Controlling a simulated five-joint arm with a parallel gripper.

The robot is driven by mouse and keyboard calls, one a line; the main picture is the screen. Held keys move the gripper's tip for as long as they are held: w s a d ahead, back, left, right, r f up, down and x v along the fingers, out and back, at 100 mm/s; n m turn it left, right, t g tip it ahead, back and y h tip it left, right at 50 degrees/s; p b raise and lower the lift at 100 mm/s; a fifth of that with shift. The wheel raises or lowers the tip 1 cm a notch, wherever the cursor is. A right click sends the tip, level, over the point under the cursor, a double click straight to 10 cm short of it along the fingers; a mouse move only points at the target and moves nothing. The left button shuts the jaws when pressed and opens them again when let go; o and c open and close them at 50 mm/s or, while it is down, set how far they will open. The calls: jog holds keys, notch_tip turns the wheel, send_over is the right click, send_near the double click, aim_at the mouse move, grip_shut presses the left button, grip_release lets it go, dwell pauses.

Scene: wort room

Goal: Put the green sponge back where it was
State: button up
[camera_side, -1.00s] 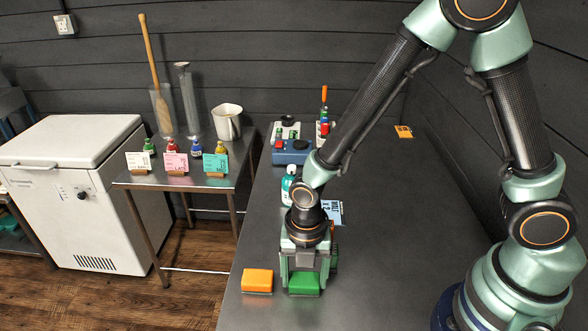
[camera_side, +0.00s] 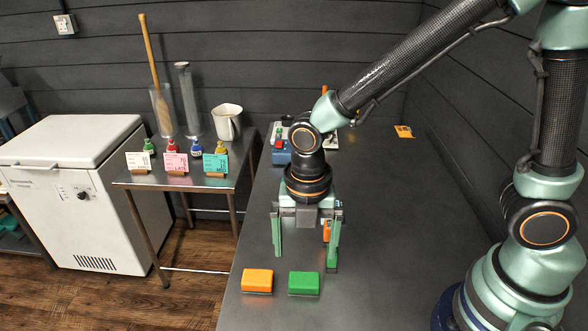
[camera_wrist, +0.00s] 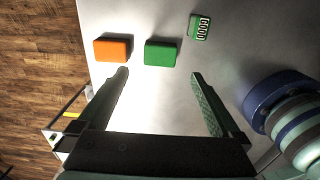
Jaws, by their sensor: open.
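The green sponge (camera_side: 304,282) lies flat near the front edge of the dark table, just right of the orange sponge (camera_side: 257,280), with a small gap between them. In the wrist view the green sponge (camera_wrist: 161,52) lies beyond the fingertips, beside the orange sponge (camera_wrist: 113,49). My gripper (camera_side: 305,262) is open and empty, its two fingers pointing down above and behind the green sponge, not touching it. In the wrist view my gripper (camera_wrist: 160,75) shows its fingers spread apart with nothing between them.
A small green object with a dark striped face (camera_wrist: 200,27) lies right of the sponges in the wrist view. A blue device (camera_side: 281,156) stands farther back, partly hidden by my arm. An orange card (camera_side: 404,131) lies at the back right. The table's right side is clear.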

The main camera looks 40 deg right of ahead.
jog(key=d+r+m+t, duration=0.5)
jog(key=d+r+m, duration=1)
jog(key=m, duration=1.2)
jog(key=shift+s+d+t, duration=0.25)
jog(key=shift+d+t, duration=0.05)
